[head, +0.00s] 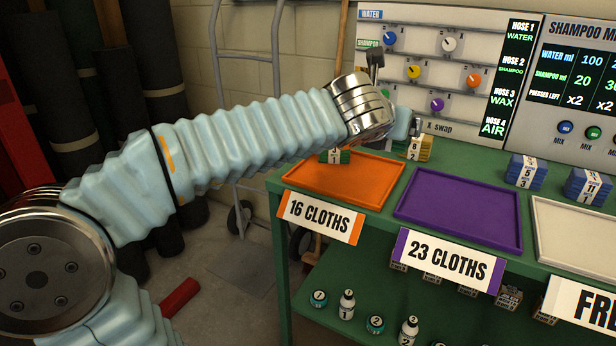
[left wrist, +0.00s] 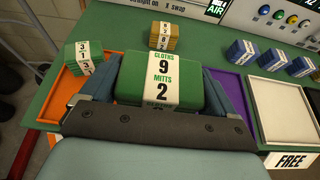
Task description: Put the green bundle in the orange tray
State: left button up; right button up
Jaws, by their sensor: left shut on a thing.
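My left gripper (left wrist: 160,85) is shut on a green bundle (left wrist: 188,96) with a white band reading 9 cloths, 2 mitts; its blue fingers press on both sides. In the head view the left gripper (head: 404,127) is mostly hidden by my wrist, above the back of the bench. The orange tray (head: 343,184), signed 16 cloths, is at the bench's left end; part of it also shows in the left wrist view (left wrist: 53,100). A second green bundle (head: 337,157) is at its back edge; whether inside is unclear. My right gripper is out of view.
A purple tray (head: 460,210), signed 23 cloths, and a pale tray (head: 577,232) lie to the right. A yellow bundle (head: 424,149) and blue bundles (head: 526,172) stand behind them. The orange tray's middle looks empty. A control panel (head: 440,70) rises at the back.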

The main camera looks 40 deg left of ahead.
pick_arm(q)
jog(key=w+a+f, duration=0.2)
jog(key=w+f, duration=0.1)
jog(key=w+a+f+b, duration=0.1)
jog(key=w+a+f, duration=0.2)
jog(key=w, duration=0.1)
jog(key=w+a+f, duration=0.2)
jog(key=w+f, duration=0.1)
jog(key=shift+w+a+b, duration=0.15)
jog(key=shift+a+b, duration=0.1)
jog(key=shift+b, duration=0.1)
jog(key=shift+w+a+f, duration=0.1)
jog(key=shift+w+f, duration=0.05)
jog(key=shift+f, duration=0.1)
jog(key=f+b, duration=0.2)
jog(key=f, duration=0.1)
jog(key=shift+w+a+f+b, duration=0.15)
jog(key=shift+w+f+b, duration=0.1)
jog(key=shift+f+b, duration=0.15)
jog(key=shift+r, duration=0.15)
jog(key=o, duration=0.8)
jog(key=shift+o, duration=0.2)
